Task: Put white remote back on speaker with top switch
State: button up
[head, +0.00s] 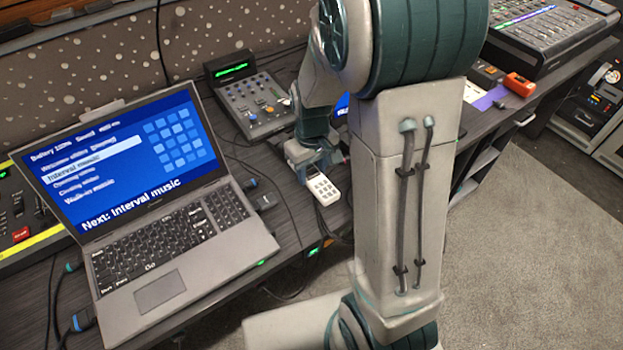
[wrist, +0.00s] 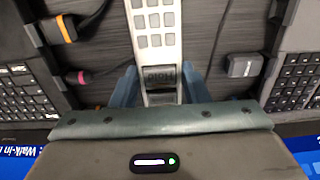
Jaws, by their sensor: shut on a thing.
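The white remote (head: 323,189) is held by my gripper (head: 311,166) above the dark desk, near its front edge. In the wrist view the white remote (wrist: 156,25) runs up from between the two blue fingers of my gripper (wrist: 159,86). Its keypad and small grey display face the camera, and the fingers close on its sides by the display. The remote's far end is cut off by the top of the wrist view. I cannot make out a speaker with a top switch in either view; my arm hides part of the desk.
An open laptop (head: 165,215) stands left of my gripper, and a small mixer (head: 252,103) sits behind it. A large fader console (head: 545,35) and an orange device (head: 519,84) are at the right. Cables and an orange-tipped plug (wrist: 66,28) lie on the desk.

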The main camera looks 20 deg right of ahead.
aim_at(312, 174)
jog(key=shift+f, duration=2)
jog(key=shift+f+b, duration=0.2)
jog(key=shift+b, duration=0.15)
jog(key=o, duration=1.1)
jog(key=shift+o, duration=0.2)
jog(key=shift+r, duration=0.1)
